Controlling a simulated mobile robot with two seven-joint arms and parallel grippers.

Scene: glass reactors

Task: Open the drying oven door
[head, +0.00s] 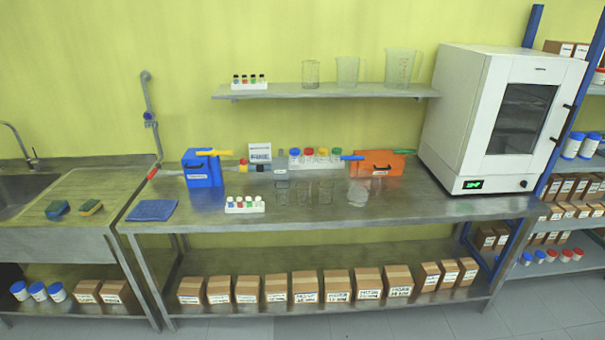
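The drying oven (465,105) is a large white box at the right end of the steel bench. Its door (505,165) faces front right and looks shut. The door has a dark window (522,118) and a dark handle (562,125) on its right edge. A lit green display (473,185) and a dark knob (523,184) sit below the door. Neither of my grippers shows in the head view.
The bench (400,205) holds a blue box (202,170), an orange box (378,164), bottles and glassware left of the oven. A wall shelf (325,91) carries beakers. A blue-framed rack (575,190) with cartons stands close on the oven's right. Floor shows in front.

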